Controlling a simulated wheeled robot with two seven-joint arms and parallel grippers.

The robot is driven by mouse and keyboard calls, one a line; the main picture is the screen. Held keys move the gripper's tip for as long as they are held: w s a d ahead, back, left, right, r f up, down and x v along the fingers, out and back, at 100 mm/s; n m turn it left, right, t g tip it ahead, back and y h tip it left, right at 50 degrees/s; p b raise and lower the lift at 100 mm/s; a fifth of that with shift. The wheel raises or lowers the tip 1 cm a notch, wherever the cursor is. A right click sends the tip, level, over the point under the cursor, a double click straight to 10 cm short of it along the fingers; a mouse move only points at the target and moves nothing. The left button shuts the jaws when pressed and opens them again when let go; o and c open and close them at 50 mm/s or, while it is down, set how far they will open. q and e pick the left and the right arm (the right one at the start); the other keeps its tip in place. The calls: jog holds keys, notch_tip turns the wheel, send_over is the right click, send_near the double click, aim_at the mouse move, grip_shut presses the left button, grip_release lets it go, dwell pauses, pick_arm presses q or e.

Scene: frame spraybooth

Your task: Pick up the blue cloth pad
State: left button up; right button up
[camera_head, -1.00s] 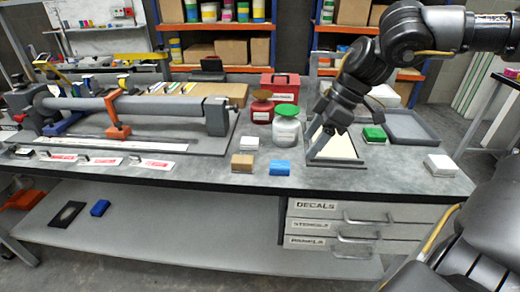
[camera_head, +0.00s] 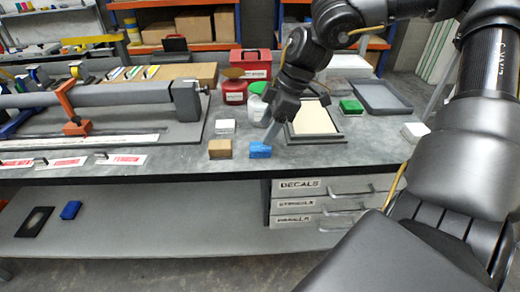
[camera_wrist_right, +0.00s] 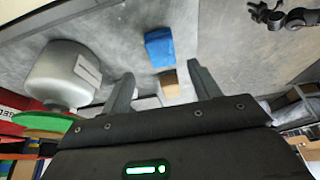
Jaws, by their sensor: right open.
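The blue cloth pad (camera_head: 260,151) lies on the bench top near its front edge, right of a tan block (camera_head: 220,149). My right gripper (camera_head: 272,138) is directly behind and above the pad, pointing down at it. In the right wrist view the pad (camera_wrist_right: 159,47) shows ahead of the gap between the open fingers (camera_wrist_right: 163,84), with nothing held. I cannot tell whether a finger touches the pad. My left gripper is not in view.
A white jar (camera_wrist_right: 66,78) stands close to my right gripper, with a red tub (camera_head: 234,92) behind. A framed panel (camera_head: 312,119) lies to the right. A white block (camera_head: 224,126) stands behind the tan one. Another blue block (camera_head: 71,210) lies on the lower shelf.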

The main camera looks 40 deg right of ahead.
aim_at(260, 146)
jog(key=x, duration=0.5)
jog(key=shift+s+f, duration=0.1)
jog(key=shift+s, duration=0.2)
jog(key=c, duration=1.1)
